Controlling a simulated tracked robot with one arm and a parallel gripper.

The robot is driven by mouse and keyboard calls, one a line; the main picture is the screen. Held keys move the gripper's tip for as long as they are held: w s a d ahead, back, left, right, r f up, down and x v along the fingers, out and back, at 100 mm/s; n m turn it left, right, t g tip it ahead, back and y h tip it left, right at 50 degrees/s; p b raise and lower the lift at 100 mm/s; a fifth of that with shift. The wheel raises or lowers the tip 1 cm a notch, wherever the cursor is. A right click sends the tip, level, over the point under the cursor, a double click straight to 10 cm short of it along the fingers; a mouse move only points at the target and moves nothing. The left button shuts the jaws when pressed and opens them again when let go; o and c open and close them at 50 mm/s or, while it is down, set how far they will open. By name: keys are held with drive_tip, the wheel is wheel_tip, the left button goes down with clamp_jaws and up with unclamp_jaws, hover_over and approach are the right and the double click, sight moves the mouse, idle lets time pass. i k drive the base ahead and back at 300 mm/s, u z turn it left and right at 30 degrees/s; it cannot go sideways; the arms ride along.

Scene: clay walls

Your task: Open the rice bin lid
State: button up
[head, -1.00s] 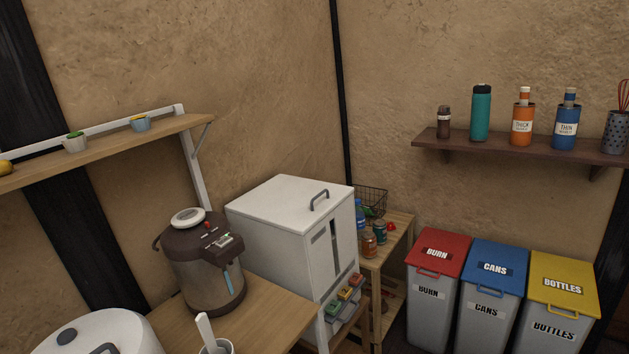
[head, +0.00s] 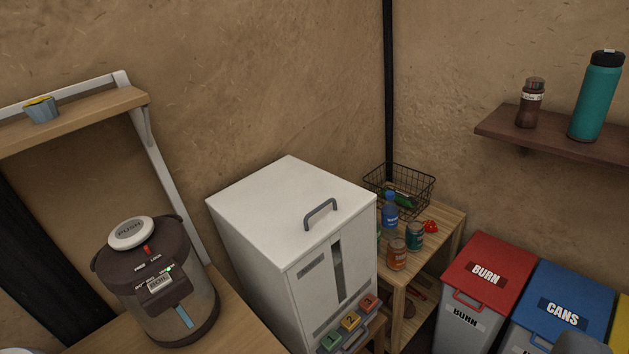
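The rice bin (head: 295,235) is a tall white box in the middle of the head view. Its white lid (head: 265,190) lies flat and closed on top, with a grey arched handle (head: 321,213) near its front edge. The bin's front has a narrow dark window and green, yellow and red numbered buttons (head: 350,321) low down. A small dark shape (head: 580,344) at the bottom right edge may be a tip of my gripper; the rest is out of frame. Nothing touches the lid or its handle.
A brown hot-water pot (head: 158,285) stands on a wooden counter left of the bin. A small wooden shelf (head: 445,226) with jars, a blue bottle and a wire basket (head: 400,185) is on the right. Red (head: 487,275) and blue (head: 563,305) lidded trash bins stand further right. Above the lid is free.

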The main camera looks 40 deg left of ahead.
sight(285, 210)
drive_tip(key=u, duration=0.1)
drive_tip(key=i, duration=0.85)
drive_tip(key=u, duration=0.15)
